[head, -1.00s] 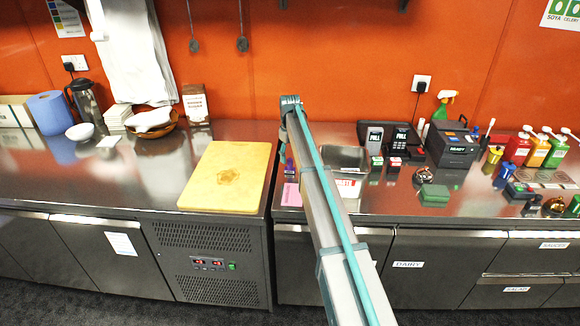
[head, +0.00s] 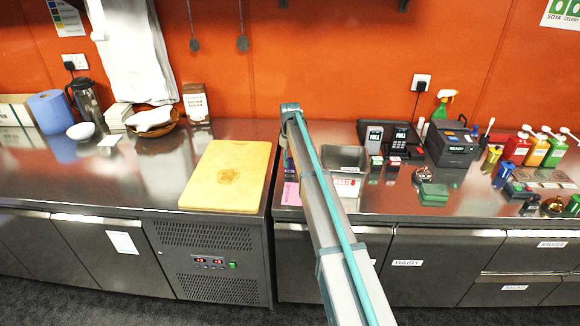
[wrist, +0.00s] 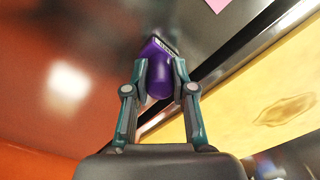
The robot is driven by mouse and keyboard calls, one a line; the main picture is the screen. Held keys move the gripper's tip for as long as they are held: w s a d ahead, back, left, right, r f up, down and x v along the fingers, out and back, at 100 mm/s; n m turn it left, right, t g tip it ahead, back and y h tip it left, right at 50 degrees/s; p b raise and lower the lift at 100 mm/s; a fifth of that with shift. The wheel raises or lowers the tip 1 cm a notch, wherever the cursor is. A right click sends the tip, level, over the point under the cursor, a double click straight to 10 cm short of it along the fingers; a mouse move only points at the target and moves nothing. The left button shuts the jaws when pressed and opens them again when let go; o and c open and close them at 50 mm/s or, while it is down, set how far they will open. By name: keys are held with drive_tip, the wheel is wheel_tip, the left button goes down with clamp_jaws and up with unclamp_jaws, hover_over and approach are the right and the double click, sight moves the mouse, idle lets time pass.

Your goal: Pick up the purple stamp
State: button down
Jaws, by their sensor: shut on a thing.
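In the wrist view the purple stamp (wrist: 157,72) sits between the two fingers of my gripper (wrist: 159,82). The fingers press on its rounded purple body from both sides, and its dark base points away from the palm. I cannot tell for sure whether the base touches the steel counter. In the head view my arm covers the gripper, and the stamp cannot be made out clearly behind it.
The wooden cutting board (head: 228,176) lies left of my arm; it also shows in the wrist view (wrist: 255,110). A pink sheet (head: 291,194) lies beside the arm. A steel container (head: 346,160), stamps and a black printer (head: 452,148) stand to the right.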

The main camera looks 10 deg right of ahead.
sight(290, 159)
drive_tip(key=shift+r, duration=0.1)
drive_tip(key=shift+r, duration=0.45)
wheel_tip(290, 159, up, 2)
drive_tip(key=shift+r+b, duration=0.1)
drive_tip(key=shift+b, duration=0.45)
drive_tip(key=s+d+r+b, duration=0.4)
drive_tip(key=s+r, duration=0.5)
drive_tip(key=s, duration=0.4)
drive_tip(key=shift+s+r, duration=0.2)
drive_tip(key=shift+r, duration=0.15)
